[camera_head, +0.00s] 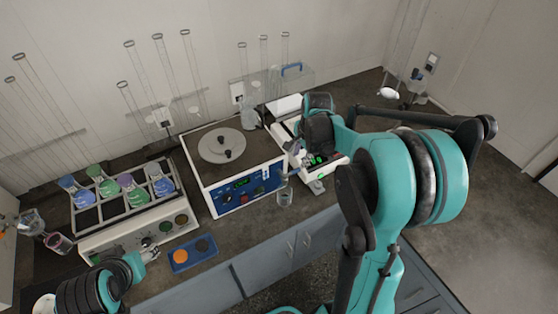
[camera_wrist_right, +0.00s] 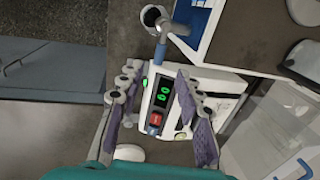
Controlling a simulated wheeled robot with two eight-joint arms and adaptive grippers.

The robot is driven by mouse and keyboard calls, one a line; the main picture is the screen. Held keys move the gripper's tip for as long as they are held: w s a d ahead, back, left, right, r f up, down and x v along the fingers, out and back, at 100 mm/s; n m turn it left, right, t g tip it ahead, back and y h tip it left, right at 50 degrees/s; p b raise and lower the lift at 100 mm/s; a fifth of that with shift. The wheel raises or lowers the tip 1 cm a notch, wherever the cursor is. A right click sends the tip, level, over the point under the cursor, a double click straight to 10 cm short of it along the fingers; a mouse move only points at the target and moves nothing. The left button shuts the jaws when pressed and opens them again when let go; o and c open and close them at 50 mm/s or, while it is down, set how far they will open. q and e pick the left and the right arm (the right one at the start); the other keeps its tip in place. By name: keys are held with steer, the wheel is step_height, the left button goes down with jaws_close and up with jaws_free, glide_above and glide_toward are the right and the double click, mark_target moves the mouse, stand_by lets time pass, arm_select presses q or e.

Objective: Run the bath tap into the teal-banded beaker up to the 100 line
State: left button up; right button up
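The box with a blue front panel (camera_head: 250,188) and a round lid stands mid-bench in the head view. A grey tap-like fitting (camera_head: 285,184) juts from its right front corner; the same fitting (camera_wrist_right: 160,22) shows at the top of the right wrist view. A small glass-like shape hangs or stands there, too small to tell apart. I cannot make out a teal band on any beaker. My right gripper (camera_wrist_right: 155,85) is open and empty over a white device (camera_wrist_right: 160,95) with a green display. My left gripper (camera_head: 149,255) is low at left, its fingers too small to judge.
A rack (camera_head: 85,217) holds several coloured flasks at left, with glass vessels (camera_head: 58,243) beside it.

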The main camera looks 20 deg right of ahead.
mark_target(297, 170)
steer(key=f, duration=0.2)
steer(key=w+f+b, duration=0.1)
steer(key=f, duration=0.4)
steer(key=shift+w+f+b, duration=0.2)
steer(key=shift+f+b, duration=0.1)
steer(key=shift+b, duration=0.1)
jaws_close()
